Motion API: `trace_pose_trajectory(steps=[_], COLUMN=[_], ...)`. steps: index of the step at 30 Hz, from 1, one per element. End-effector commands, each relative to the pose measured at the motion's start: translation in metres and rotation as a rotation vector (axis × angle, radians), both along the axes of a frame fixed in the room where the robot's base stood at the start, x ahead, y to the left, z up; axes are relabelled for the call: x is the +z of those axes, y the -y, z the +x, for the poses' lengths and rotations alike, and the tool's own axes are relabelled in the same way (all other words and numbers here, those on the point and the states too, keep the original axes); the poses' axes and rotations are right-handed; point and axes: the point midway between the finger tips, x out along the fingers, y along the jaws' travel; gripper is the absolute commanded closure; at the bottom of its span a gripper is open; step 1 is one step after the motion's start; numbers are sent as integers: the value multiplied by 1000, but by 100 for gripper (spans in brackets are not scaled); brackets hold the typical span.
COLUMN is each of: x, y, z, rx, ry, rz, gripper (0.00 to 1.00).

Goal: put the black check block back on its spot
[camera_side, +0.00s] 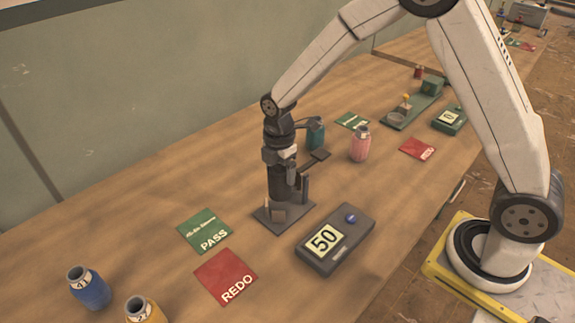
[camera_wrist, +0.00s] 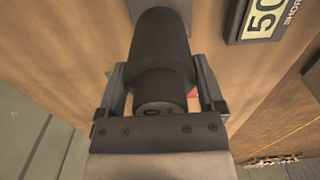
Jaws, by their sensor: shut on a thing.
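The black check block (camera_wrist: 162,45) is a dark stepped cylinder held between the two fingers of my gripper (camera_wrist: 163,75) in the wrist view. In the side view the dark cylinder (camera_side: 284,183) hangs upright under my gripper (camera_side: 281,158), over a dark grey plate (camera_side: 263,215) that carries small posts. I cannot tell whether its lower end touches the plate. The fingers are shut on the block. No separate marked spot for the block can be made out; the arm and block hide part of the plate.
A grey readout box (camera_side: 335,240) showing 50 sits right of the plate. A green PASS card (camera_side: 205,231) and red REDO card (camera_side: 226,276) lie to the left. A teal bottle (camera_side: 316,132) and pink bottle (camera_side: 360,146) stand behind; a blue bottle (camera_side: 90,289) stands front left.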

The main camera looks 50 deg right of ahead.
Motion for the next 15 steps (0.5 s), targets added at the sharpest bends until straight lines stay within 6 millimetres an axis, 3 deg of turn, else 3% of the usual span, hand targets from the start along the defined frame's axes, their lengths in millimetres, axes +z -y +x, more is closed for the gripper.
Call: trace_pose_trajectory(steps=[15], x=[26], y=[0], z=[0], rx=[0], ry=[2], rz=[0], gripper=[100])
